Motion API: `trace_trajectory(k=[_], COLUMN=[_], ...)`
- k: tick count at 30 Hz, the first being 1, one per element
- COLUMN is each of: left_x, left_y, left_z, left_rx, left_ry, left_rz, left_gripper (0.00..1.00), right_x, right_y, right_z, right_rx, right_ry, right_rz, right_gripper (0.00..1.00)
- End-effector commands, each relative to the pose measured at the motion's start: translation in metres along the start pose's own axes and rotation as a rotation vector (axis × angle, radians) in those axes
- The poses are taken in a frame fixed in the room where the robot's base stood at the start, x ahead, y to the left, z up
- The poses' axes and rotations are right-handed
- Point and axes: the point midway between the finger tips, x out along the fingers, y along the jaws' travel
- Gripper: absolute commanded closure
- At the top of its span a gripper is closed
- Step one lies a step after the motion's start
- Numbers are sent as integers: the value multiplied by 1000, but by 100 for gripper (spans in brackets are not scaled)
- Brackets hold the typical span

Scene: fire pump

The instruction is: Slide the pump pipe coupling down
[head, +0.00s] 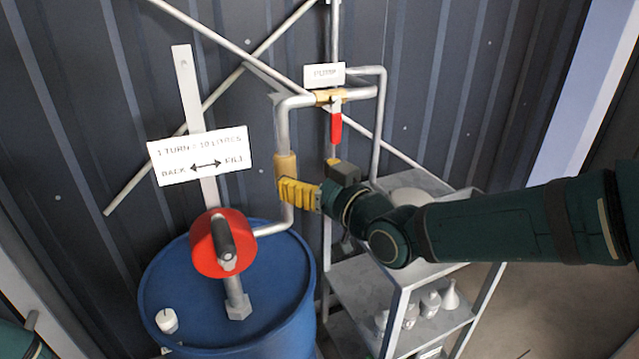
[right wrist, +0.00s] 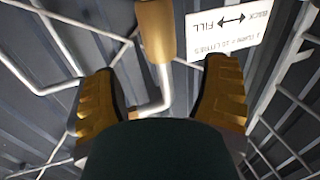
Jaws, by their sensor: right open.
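The brass-coloured pipe coupling (head: 285,166) sits around the upright grey pipe (head: 283,128) at the middle of the head view. My right gripper (head: 297,193), with yellow fingers, reaches in from the right at the coupling's lower end. In the right wrist view, the gripper (right wrist: 158,92) is open, one finger on each side of the pipe. The coupling (right wrist: 155,30) shows at the top of that view, between and beyond the fingers. I cannot tell whether a finger touches it. The fingers partly hide the coupling's lower end in the head view. My left gripper is out of view.
A blue drum (head: 265,285) with a red hand crank (head: 222,244) stands at lower left. A sign (head: 200,155) hangs above it. A metal shelf (head: 440,325) with small containers stands below my right arm. A red-handled valve (head: 335,124) is on the top pipe.

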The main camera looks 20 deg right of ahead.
Motion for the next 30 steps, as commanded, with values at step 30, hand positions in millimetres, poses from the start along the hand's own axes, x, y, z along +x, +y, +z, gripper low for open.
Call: trace_trajectory(k=[30], left_x=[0], left_y=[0], left_z=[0], left_rx=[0], left_ry=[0], left_rz=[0], left_gripper=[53], right_x=[-19], right_y=[-5], right_z=[28], right_rx=[8], right_ry=[-83], right_rz=[1], right_gripper=[26])
